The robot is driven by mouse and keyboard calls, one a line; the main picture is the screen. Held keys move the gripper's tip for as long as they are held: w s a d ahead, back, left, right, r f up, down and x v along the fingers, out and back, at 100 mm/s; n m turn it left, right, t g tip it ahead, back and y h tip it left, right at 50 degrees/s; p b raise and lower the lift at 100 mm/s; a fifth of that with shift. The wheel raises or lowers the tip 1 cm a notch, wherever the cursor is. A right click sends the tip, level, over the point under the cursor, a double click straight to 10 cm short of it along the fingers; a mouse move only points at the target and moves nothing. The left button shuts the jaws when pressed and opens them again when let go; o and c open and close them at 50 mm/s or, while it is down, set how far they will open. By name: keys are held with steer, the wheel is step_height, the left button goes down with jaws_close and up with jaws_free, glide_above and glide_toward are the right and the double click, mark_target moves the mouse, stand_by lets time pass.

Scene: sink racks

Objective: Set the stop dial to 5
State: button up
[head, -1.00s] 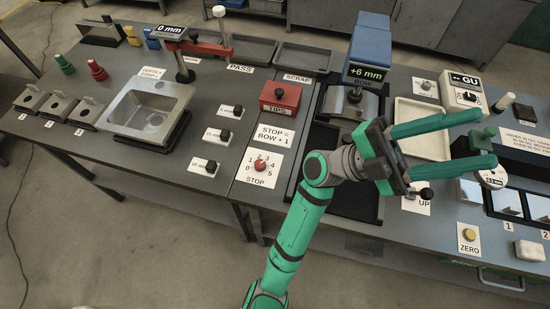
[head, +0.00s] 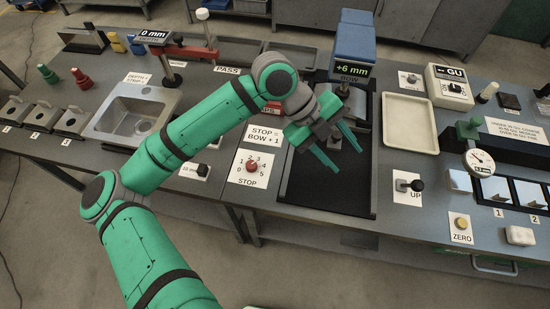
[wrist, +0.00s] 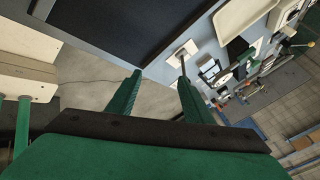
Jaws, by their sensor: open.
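The stop dial (head: 252,167) is a small red knob on a white plate marked 0 to 5 and STOP, at the front of the bench in the head view. Which number it points to is too small to tell. A sign (head: 264,135) reading "STOP = BOW + 1" stands just behind it. The bow display (head: 348,72) reads +6 mm. My gripper (head: 343,153) is open and empty above the dark tray, to the right of the dial and apart from it. In the wrist view its two green fingers (wrist: 160,88) are spread; the dial is not seen there.
The dark tray (head: 305,190) lies right of the dial. A blue-topped press (head: 360,35) stands behind my gripper. The UP lever (head: 415,186) and a cream tray (head: 408,120) are farther right. A metal sink (head: 135,112) is at left. My arm covers part of the bench left of the dial.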

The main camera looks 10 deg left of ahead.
steer(key=w+a+f+n+y, duration=0.2)
steer(key=a+f+y, duration=0.15)
steer(key=a, duration=0.65)
steer(key=n+y, duration=0.3)
steer(key=y, duration=0.2)
glide_above(251, 165)
steer(key=shift+t+h, duration=0.25)
steer(key=shift+t, duration=0.05)
step_height(251, 165, down, 11)
steer(key=shift+w+r, duration=0.1)
steer(key=shift+r, duration=0.1)
steer(key=c, duration=1.1)
